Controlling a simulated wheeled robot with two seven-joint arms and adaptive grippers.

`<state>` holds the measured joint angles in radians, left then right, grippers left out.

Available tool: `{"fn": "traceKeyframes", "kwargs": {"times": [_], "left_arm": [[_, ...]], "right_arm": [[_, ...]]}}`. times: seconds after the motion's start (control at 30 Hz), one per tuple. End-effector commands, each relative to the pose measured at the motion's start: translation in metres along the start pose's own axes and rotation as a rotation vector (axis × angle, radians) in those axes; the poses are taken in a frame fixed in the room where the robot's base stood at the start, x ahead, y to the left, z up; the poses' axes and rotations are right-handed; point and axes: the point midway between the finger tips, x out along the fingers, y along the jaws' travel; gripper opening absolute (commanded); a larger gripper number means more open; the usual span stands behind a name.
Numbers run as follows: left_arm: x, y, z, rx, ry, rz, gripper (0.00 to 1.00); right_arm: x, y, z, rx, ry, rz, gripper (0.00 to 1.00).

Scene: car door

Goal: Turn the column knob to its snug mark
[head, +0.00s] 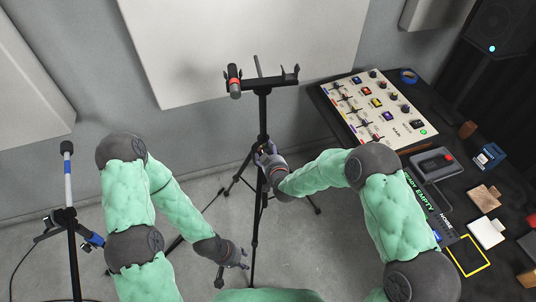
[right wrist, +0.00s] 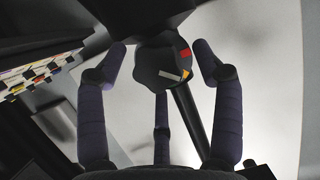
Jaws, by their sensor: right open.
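The column knob (right wrist: 150,78) is a dark, lobed knob in the right wrist view. Its face shows a white pointer line, with a small orange mark just right of the line's end and a red mark above that. My right gripper (right wrist: 161,52) is open, its fingers spread on both sides of the knob and one below; I cannot tell whether they touch it. In the head view, my right gripper (head: 266,153) is at the black stand column (head: 263,112) and hides the knob. My left gripper (head: 231,278) is low, left of the stand; its jaw opening is unclear.
The stand's top bar (head: 266,82) carries a microphone (head: 235,84) with a red ring. Another microphone stand (head: 68,190) is at far left. A mixer panel (head: 379,108) and several small items lie on the dark table at right. Stand legs spread over the grey floor.

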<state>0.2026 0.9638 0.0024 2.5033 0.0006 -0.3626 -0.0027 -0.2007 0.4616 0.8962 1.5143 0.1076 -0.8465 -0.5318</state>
Motion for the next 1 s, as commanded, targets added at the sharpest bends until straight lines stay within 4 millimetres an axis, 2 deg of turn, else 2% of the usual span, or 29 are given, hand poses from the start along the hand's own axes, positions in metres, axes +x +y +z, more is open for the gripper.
{"fn": "traceKeyframes", "kwargs": {"times": [0.13, 0.17, 0.3, 0.33, 0.37, 0.53, 0.8, 1.0], "left_arm": [[0.0, 0.0, 0.0, 0.0, 0.0, 0.0, 0.4], [0.0, 0.0, 0.0, 0.0, 0.0, 0.0, 0.4], [0.0, 0.0, 0.0, 0.0, 0.0, 0.0, 0.4], [0.0, 0.0, 0.0, 0.0, 0.0, 0.0, 0.4], [0.0, 0.0, 0.0, 0.0, 0.0, 0.0, 0.4], [0.001, 0.0, 0.0, 0.0, 0.0, 0.0, 0.4], [0.021, -0.008, -0.001, 0.0, 0.0, 0.0, 0.4], [0.026, -0.009, -0.001, 0.0, 0.0, 0.0, 0.4]], "right_arm": [[0.0, 0.0, 0.0, 0.0, 0.0, 0.0, 0.67], [0.0, 0.0, 0.0, 0.0, 0.0, 0.0, 0.64], [0.0, 0.0, 0.0, 0.0, 0.0, 0.0, 0.25], [0.0, 0.0, 0.0, 0.0, 0.0, -0.001, 0.16], [0.0, 0.0, 0.0, -0.001, 0.001, -0.001, 0.13], [0.0, 0.0, -0.002, 0.004, 0.005, -0.003, 0.13], [0.002, 0.002, -0.002, 0.127, 0.012, -0.054, 0.13], [0.001, 0.003, -0.005, 0.182, 0.013, -0.076, 0.13]]}}
